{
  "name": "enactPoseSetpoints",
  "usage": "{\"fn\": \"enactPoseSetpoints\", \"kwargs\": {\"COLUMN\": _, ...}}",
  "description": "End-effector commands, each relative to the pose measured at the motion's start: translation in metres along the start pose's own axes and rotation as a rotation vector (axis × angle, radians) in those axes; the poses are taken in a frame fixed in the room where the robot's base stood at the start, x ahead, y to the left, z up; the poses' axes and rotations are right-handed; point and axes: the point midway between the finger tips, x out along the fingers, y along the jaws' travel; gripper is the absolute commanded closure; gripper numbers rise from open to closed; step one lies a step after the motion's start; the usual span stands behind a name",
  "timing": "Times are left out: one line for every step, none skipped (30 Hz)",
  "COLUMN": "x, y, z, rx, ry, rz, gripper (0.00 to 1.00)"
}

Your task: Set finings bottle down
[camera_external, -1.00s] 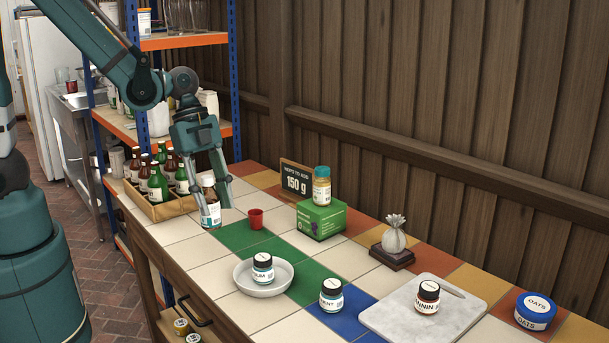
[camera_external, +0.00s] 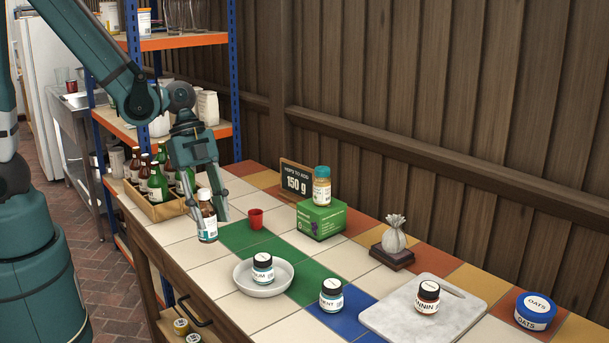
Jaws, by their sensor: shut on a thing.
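The finings bottle (camera_external: 207,226) is a small brown bottle with a white cap and a pale label. It stands roughly upright between the fingers of my gripper (camera_external: 210,217), which is shut on it. The bottle is low over the white tiles at the near left of the table, left of the green tiles. Its base is at or just above the tiles; I cannot tell whether it touches. The label text is too small to read.
A crate (camera_external: 160,211) of bottles stands behind left. A red cup (camera_external: 256,219) is to the right. A white dish (camera_external: 263,290) holds a jar (camera_external: 263,268). Further right are a green box (camera_external: 321,221), another jar (camera_external: 331,295) and a marble board (camera_external: 385,316). White tiles nearby are clear.

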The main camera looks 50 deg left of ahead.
Motion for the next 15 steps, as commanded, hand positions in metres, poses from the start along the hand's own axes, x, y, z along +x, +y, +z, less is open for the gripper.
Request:
{"fn": "enactPoseSetpoints", "kwargs": {"x": 0.007, "y": -0.001, "z": 0.003, "rx": 0.000, "ry": 0.000, "rz": 0.000, "gripper": 0.89}}
{"fn": "enactPoseSetpoints", "kwargs": {"x": 0.010, "y": 0.000, "z": 0.004, "rx": 0.000, "ry": 0.000, "rz": 0.000, "gripper": 0.89}}
{"fn": "enactPoseSetpoints", "kwargs": {"x": 0.014, "y": 0.000, "z": 0.005, "rx": 0.000, "ry": 0.000, "rz": 0.000, "gripper": 0.89}}
{"fn": "enactPoseSetpoints", "kwargs": {"x": 0.016, "y": 0.000, "z": 0.006, "rx": 0.000, "ry": 0.000, "rz": 0.000, "gripper": 0.89}}
{"fn": "enactPoseSetpoints", "kwargs": {"x": 0.018, "y": 0.000, "z": 0.007, "rx": 0.000, "ry": 0.000, "rz": 0.000, "gripper": 0.89}}
{"fn": "enactPoseSetpoints", "kwargs": {"x": 0.020, "y": 0.000, "z": 0.008, "rx": 0.000, "ry": 0.000, "rz": 0.000, "gripper": 0.89}}
{"fn": "enactPoseSetpoints", "kwargs": {"x": 0.021, "y": 0.000, "z": 0.008, "rx": 0.000, "ry": 0.000, "rz": 0.000, "gripper": 0.89}}
{"fn": "enactPoseSetpoints", "kwargs": {"x": 0.022, "y": 0.000, "z": 0.009, "rx": 0.000, "ry": 0.000, "rz": 0.000, "gripper": 0.89}}
{"fn": "enactPoseSetpoints", "kwargs": {"x": 0.023, "y": 0.000, "z": 0.009, "rx": 0.000, "ry": 0.000, "rz": 0.000, "gripper": 0.89}}
{"fn": "enactPoseSetpoints", "kwargs": {"x": 0.023, "y": 0.000, "z": 0.009, "rx": 0.000, "ry": 0.000, "rz": 0.000, "gripper": 0.89}}
{"fn": "enactPoseSetpoints", "kwargs": {"x": 0.023, "y": 0.000, "z": 0.009, "rx": 0.000, "ry": 0.000, "rz": 0.000, "gripper": 0.89}}
{"fn": "enactPoseSetpoints", "kwargs": {"x": 0.023, "y": 0.000, "z": 0.009, "rx": 0.000, "ry": 0.000, "rz": 0.000, "gripper": 0.89}}
{"fn": "enactPoseSetpoints", "kwargs": {"x": 0.023, "y": 0.000, "z": 0.009, "rx": 0.000, "ry": 0.000, "rz": 0.000, "gripper": 0.89}}
{"fn": "enactPoseSetpoints", "kwargs": {"x": 0.023, "y": 0.000, "z": 0.009, "rx": 0.000, "ry": 0.000, "rz": 0.000, "gripper": 0.89}}
{"fn": "enactPoseSetpoints", "kwargs": {"x": 0.023, "y": 0.000, "z": 0.009, "rx": 0.000, "ry": 0.000, "rz": 0.000, "gripper": 0.89}}
